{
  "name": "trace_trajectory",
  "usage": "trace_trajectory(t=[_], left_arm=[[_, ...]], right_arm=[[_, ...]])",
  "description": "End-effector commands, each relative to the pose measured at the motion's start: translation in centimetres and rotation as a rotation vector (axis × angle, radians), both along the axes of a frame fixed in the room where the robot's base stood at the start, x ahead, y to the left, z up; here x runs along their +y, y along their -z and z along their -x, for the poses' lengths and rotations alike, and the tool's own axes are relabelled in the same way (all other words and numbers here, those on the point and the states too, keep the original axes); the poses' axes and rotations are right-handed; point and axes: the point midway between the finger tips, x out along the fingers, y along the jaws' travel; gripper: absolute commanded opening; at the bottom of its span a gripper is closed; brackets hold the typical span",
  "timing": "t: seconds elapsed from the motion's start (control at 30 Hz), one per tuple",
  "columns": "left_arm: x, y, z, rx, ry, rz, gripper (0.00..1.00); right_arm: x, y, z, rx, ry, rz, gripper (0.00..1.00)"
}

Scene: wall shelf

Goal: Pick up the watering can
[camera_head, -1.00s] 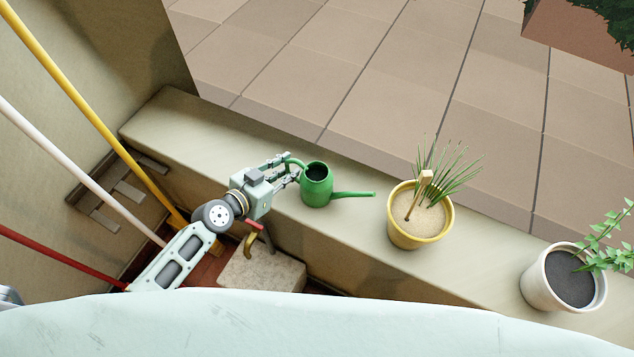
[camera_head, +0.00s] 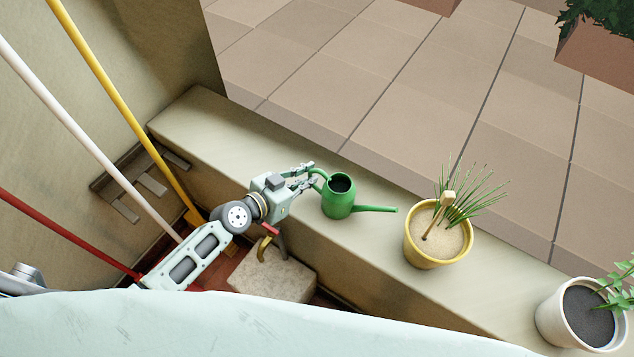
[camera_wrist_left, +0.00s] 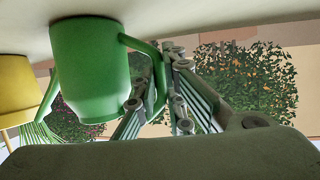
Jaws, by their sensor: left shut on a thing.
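The green watering can (camera_head: 338,199) is over the pale ledge, upright, with its spout pointing right. I cannot tell whether its base touches the ledge. My left gripper (camera_head: 311,178) is at the can's left side, shut on its handle. In the left wrist view the can's green body (camera_wrist_left: 90,65) is at the left, and the handle runs between the fingers of my left gripper (camera_wrist_left: 155,100). My right gripper is not in view.
A yellow pot (camera_head: 436,236) with grassy leaves stands on the ledge (camera_head: 215,128) right of the can. A white pot (camera_head: 582,318) is farther right. Yellow, white and red poles lean at the left. A stone block (camera_head: 272,275) sits below the ledge.

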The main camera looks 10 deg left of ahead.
Motion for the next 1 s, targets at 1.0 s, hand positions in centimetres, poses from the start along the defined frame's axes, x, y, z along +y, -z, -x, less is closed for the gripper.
trace_trajectory(t=[1.0], left_arm=[[0.0,-8.2,-0.1,-0.004,-0.002,0.005,0.0]], right_arm=[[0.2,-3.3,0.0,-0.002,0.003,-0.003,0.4]])
